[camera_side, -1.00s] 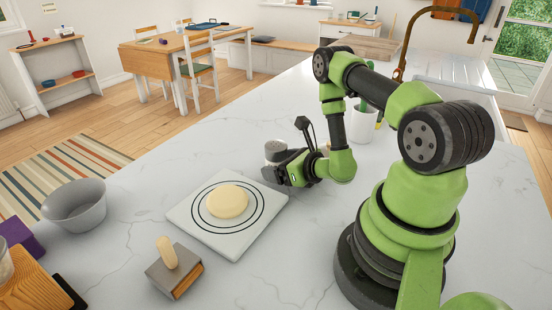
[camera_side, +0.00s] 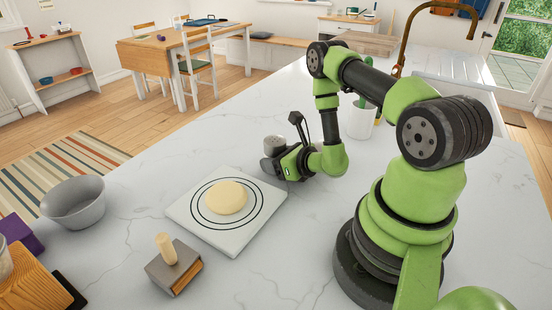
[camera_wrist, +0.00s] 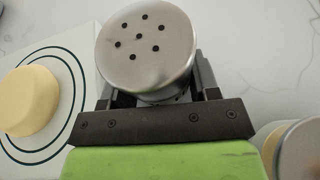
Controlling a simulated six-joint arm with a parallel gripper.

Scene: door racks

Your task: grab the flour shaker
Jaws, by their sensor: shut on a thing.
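The flour shaker (camera_side: 274,144) is a silver cylinder with a holed metal lid, standing on the marble counter behind the white board. In the wrist view its round lid (camera_wrist: 146,46) with several dark holes fills the top middle, between the jaws. My gripper (camera_side: 274,160) is shut on the shaker, low and close to the counter; its jaws (camera_wrist: 150,88) show on both sides of it in the wrist view. The lower part of the shaker is hidden by my gripper in the side view.
A white board (camera_side: 238,238) with printed rings holds a round of dough (camera_side: 227,197), left of my gripper. A grey bowl (camera_side: 75,205) and a block with a wooden handle (camera_side: 172,266) stand nearer. Another round-topped container (camera_wrist: 298,150) shows at the wrist view's lower right.

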